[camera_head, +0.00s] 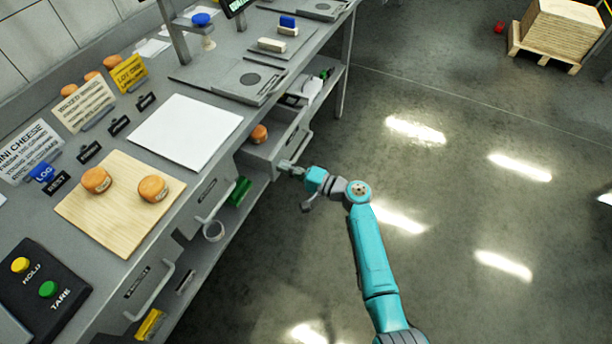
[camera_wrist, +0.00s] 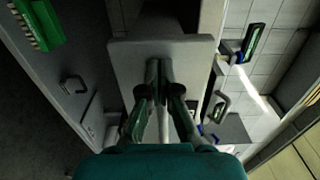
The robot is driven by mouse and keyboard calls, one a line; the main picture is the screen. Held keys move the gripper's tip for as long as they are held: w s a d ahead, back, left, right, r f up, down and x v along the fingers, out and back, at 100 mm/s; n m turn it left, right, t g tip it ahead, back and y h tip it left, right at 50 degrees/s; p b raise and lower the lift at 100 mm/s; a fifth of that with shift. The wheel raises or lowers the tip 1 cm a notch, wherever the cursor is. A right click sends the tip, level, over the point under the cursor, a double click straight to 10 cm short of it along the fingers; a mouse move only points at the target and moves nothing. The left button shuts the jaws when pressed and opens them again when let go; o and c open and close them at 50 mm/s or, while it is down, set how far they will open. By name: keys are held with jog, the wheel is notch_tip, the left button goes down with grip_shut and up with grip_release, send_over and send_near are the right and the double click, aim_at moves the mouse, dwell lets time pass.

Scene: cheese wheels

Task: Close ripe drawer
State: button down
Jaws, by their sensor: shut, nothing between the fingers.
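A grey drawer (camera_head: 261,152) under the counter stands pulled out, with an orange cheese wheel (camera_head: 259,134) inside. No readable label on it shows, so I cannot tell by name that it is the ripe drawer. My gripper (camera_head: 285,166) is at the outer face of this drawer. In the wrist view, my gripper (camera_wrist: 159,68) is shut and empty, its fingertips against or very close to the pale drawer front (camera_wrist: 125,52). Whether they touch cannot be told. Part of the drawer front is hidden behind the fingers.
Other drawer fronts with bar handles (camera_head: 217,206) line the counter to the left. A wooden board (camera_head: 107,218) with two cheese wheels and a white sheet (camera_head: 185,131) lie on the counter. A green item (camera_head: 238,191) is on the lower shelf.

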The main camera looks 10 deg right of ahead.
aim_at(252, 155)
jog(key=x, duration=1.1)
jog(key=shift+w+a, duration=0.15)
jog(key=shift+a, duration=0.1)
jog(key=shift+w+a, duration=0.1)
jog(key=shift+r, duration=0.15)
jog(key=v, duration=1.4)
